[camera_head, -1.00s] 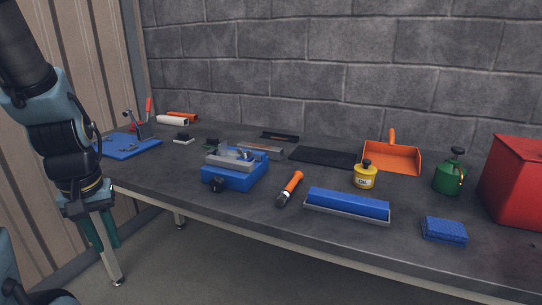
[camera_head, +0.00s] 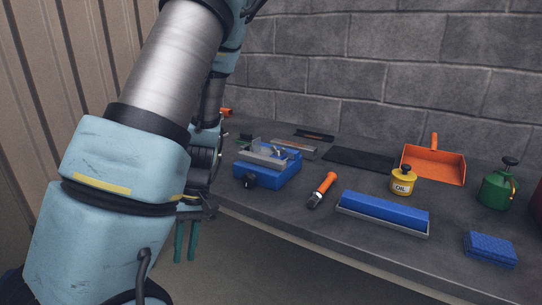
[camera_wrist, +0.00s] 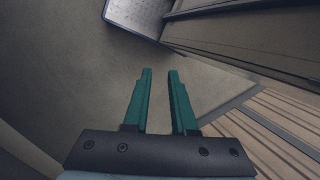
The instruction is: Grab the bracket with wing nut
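A blue fixture (camera_head: 268,174) with a black knob sits near the front edge of the bench, left of the orange-handled tool. A grey metal piece (camera_head: 263,158) with a small shiny part on it lies on top of the fixture. It may be the bracket with wing nut, but it is too small to be sure. My gripper (camera_head: 187,242) hangs with its teal fingers down, left of the bench's front edge and apart from the fixture. In the wrist view my gripper (camera_wrist: 160,74) has its fingers apart with nothing between them.
On the dark bench (camera_head: 285,205) are an orange-handled tool (camera_head: 323,188), a blue roller-like bar (camera_head: 385,209), a yellow oil can (camera_head: 402,182), an orange dustpan (camera_head: 435,163), a green can (camera_head: 497,187) and a blue sponge (camera_head: 490,247). My arm hides the bench's left end.

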